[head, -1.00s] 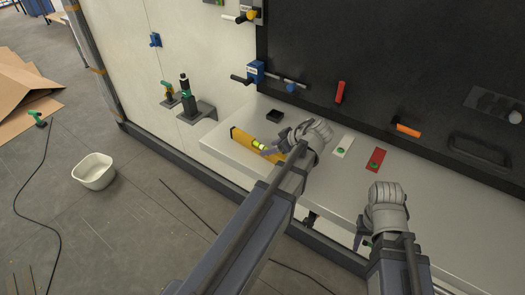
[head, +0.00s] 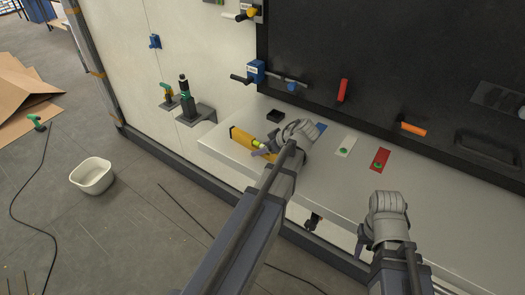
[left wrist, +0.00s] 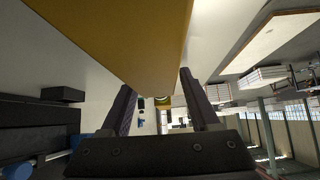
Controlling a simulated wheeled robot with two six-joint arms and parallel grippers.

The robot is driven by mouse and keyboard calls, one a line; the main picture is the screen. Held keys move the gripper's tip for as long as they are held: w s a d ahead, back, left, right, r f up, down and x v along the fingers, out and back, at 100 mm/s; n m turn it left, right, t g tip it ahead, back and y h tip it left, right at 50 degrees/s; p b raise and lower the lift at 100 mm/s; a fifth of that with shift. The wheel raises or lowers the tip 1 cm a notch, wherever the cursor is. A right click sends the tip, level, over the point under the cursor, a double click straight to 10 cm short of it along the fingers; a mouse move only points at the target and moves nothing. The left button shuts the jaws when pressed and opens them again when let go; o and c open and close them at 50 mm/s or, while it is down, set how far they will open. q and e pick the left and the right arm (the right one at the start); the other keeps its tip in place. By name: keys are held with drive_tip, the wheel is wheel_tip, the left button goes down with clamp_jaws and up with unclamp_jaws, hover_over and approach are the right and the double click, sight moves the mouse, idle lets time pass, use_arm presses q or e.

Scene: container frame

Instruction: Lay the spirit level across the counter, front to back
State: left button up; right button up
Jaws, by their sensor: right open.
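The yellow spirit level (head: 242,138), with a green vial, is at the left part of the pale grey counter (head: 215,143), running roughly along its length. My left gripper (head: 262,148) is at the level's right part and hides that end. In the left wrist view, the level (left wrist: 130,35) reaches down between the two fingers (left wrist: 157,95), which stand apart; whether they press on it I cannot tell. My right gripper (head: 388,203) is open and empty near the counter's front edge, to the right.
A red plate (head: 380,160) and a white plate (head: 343,146), each with a green spot, lie on the counter, with a small black tray (head: 275,116) behind the level. A dark panel (head: 390,60) with tools rises at the back. A white bin (head: 92,176) stands on the floor.

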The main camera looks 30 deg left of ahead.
use_arm(q)
clamp_jaws()
idle(0.6)
